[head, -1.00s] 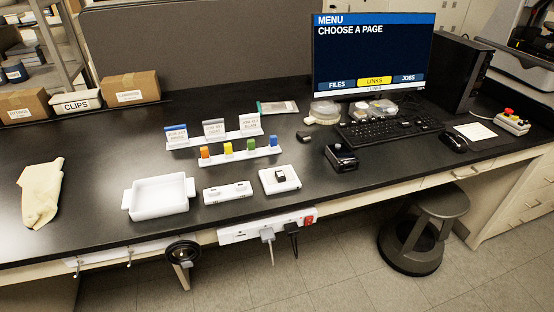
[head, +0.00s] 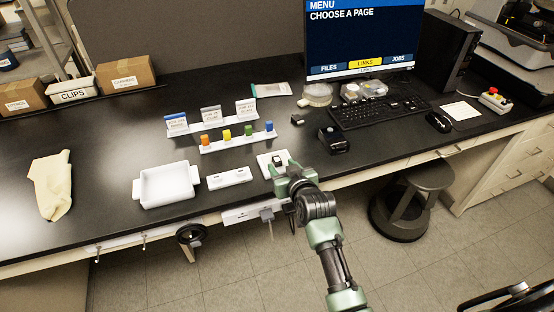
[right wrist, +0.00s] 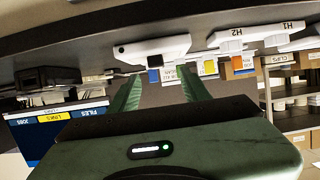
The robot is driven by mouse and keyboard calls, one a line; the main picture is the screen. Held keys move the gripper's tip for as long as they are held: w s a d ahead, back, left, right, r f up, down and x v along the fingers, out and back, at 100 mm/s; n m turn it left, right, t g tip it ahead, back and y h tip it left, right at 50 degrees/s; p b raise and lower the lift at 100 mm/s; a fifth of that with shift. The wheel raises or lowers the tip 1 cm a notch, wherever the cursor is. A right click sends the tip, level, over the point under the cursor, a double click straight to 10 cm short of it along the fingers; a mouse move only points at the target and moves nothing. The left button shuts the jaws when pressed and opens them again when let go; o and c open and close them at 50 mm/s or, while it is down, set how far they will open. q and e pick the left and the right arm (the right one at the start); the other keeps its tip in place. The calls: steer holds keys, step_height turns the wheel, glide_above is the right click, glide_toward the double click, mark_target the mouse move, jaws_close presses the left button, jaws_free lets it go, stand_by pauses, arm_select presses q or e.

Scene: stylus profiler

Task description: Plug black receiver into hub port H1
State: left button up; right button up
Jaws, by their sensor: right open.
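A white hub (head: 228,177) lies near the front of the black bench; in the right wrist view its labels H2 (right wrist: 232,36) and H1 (right wrist: 290,30) show. Right of the hub is a white square stand (head: 264,159) with a small dark piece (head: 278,159) on it, likely the black receiver. The stand also shows in the right wrist view (right wrist: 150,47). My right gripper (head: 282,170) is at the stand's front edge and partly covers it in the head view. Its fingers (right wrist: 160,78) are apart with nothing seen between them. My left gripper is not in view.
Behind the hub stands a white rack (head: 238,142) of coloured sticks, with a row of labelled cards (head: 211,118) behind it. A white tray (head: 166,184) is to the left. A black box (head: 333,141) and a small black object (head: 298,119) are to the right.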

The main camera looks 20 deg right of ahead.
mark_target(277, 159)
steer(key=shift+d+p+x, duration=0.15)
steer(key=shift+p+x, duration=0.25)
steer(key=shift+x, duration=0.95)
steer(key=shift+d+p+x, duration=0.1)
steer(key=shift+p+x, duration=0.25)
steer(key=shift+x, duration=1)
steer(key=shift+f, duration=0.1)
steer(key=shift+s, duration=0.1)
jaws_close()
